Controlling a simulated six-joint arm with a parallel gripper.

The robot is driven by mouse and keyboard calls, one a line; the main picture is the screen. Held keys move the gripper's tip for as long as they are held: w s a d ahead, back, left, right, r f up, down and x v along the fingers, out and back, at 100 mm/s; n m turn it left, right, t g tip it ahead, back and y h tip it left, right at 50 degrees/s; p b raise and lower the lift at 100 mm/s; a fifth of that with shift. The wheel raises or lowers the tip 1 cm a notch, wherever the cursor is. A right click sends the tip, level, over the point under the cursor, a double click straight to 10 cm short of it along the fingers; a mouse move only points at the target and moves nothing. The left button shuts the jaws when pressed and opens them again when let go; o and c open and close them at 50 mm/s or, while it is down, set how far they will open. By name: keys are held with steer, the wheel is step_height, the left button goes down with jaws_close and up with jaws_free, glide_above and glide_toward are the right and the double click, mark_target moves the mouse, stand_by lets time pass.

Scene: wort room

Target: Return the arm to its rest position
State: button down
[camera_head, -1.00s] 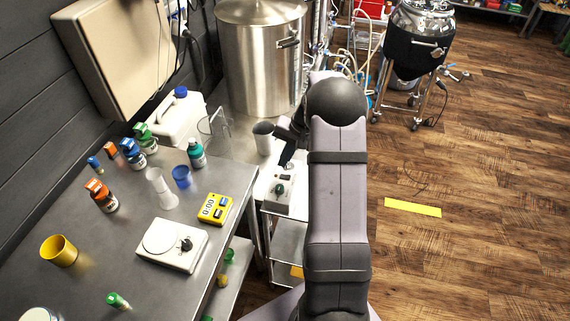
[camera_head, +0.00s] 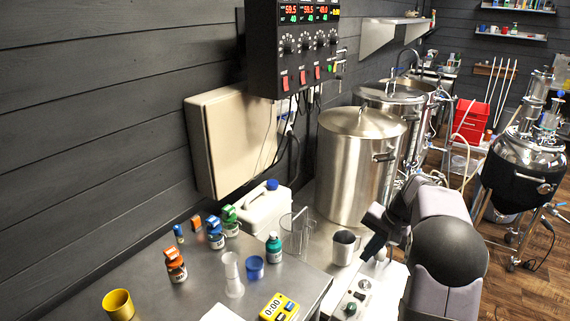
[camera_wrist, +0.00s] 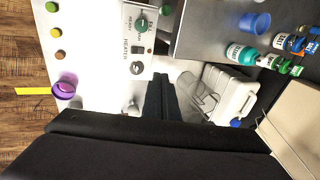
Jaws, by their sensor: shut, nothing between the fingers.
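My gripper (camera_head: 372,248) is at the right of the head view, beside the steel cup (camera_head: 344,247) and above the white heater box (camera_head: 352,303). My arm bends behind it at the lower right. In the wrist view my gripper's dark fingers (camera_wrist: 160,84) are together with nothing between them. They point toward the area between the heater panel (camera_wrist: 137,40) and a clear jug (camera_wrist: 200,88). Whether the fingers touch anything cannot be told.
The bench on the left holds reagent bottles (camera_head: 176,266), a yellow cup (camera_head: 119,304), a blue cup (camera_head: 254,267) and a yellow timer (camera_head: 279,308). A white canister (camera_head: 265,208) and a large steel pot (camera_head: 360,165) stand behind. A wall control box (camera_head: 293,45) hangs above.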

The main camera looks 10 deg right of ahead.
steer(key=s+a+f+n+g+h, duration=0.1)
steer(key=s+a+f+g, duration=0.1)
steer(key=s+f, duration=0.45)
steer(key=s+a+f+n+g, duration=0.15)
steer(key=s+f, duration=0.25)
steer(key=s, duration=0.5)
steer(key=s+a+r+n+g+h, duration=0.1)
steer(key=s+a+n, duration=0.3)
steer(key=s+a, duration=0.75)
steer(key=w+a+r+n+t, duration=0.1)
steer(key=a+r+n, duration=0.1)
steer(key=a+r, duration=0.1)
steer(key=shift+w+a+r, duration=0.15)
steer(key=shift+a+r, duration=0.25)
steer(key=shift+a, duration=0.35)
